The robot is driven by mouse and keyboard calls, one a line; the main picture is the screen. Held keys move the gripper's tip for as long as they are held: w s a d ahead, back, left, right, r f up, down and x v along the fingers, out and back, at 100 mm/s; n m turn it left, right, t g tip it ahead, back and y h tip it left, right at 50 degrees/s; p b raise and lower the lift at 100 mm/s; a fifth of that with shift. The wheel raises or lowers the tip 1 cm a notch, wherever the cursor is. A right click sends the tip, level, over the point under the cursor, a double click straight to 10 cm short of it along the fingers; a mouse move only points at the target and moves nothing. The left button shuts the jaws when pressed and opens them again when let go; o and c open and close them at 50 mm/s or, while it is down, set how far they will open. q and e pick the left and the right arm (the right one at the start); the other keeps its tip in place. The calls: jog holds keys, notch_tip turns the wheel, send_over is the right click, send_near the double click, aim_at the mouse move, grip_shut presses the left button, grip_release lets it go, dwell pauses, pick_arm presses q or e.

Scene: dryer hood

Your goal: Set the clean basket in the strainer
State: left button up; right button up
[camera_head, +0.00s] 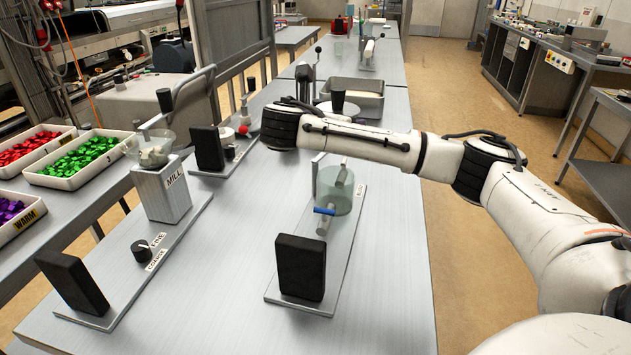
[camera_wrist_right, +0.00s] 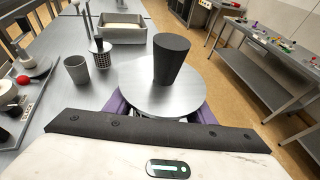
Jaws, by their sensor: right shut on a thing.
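My right gripper (camera_wrist_right: 160,104) has purple fingers on both sides of a round silver disc (camera_wrist_right: 138,88) with a dark tapered knob (camera_wrist_right: 171,60). It is shut on this lid-like piece, whose knob (camera_head: 338,97) also shows just beyond my right arm in the head view. A dark mesh basket (camera_wrist_right: 101,55) with a thin upright handle stands left of the disc in the wrist view. A plain grey cup (camera_wrist_right: 77,69) stands beside it. I cannot tell which part is the strainer. My right fingers are hidden in the head view. My left gripper is out of view.
A metal tray (camera_wrist_right: 122,36) with pale contents stands behind the basket. The mill (camera_head: 165,194) and a clear vessel (camera_head: 335,190) on a plate stand on the table, with bare surface (camera_head: 225,275) between them. Bins of coloured pieces (camera_head: 80,160) are at the left.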

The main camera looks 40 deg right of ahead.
jog(key=f, duration=0.4)
jog(key=shift+s, duration=0.4)
jog(key=shift+w+f, duration=0.1)
jog(key=shift+f, duration=2.6)
jog(key=shift+f, duration=0.6)
jog(key=o, duration=0.9)
jog(key=shift+c, duration=0.2)
jog(key=shift+r, duration=0.1)
